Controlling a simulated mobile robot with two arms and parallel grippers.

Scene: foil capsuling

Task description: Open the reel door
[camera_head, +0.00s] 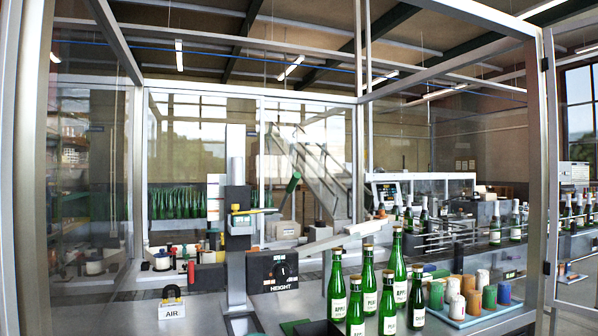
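I cannot pick out a door marked as the reel door, or a foil reel. A clear-paned, metal-framed enclosure surrounds the machine, with its left front post (25,150) close to me. At the right edge, a framed glass panel (551,160) with dark hinge-like fittings stands beside the opening; it looks like a door, but which one is unclear. Neither of my grippers shows in this view.
Several green bottles (388,298) stand at the front centre. A tray (462,322) of coloured capsules is to their right. A padlocked white AIR block (171,304) sits at left front. More bottles line a conveyor (480,240) at right.

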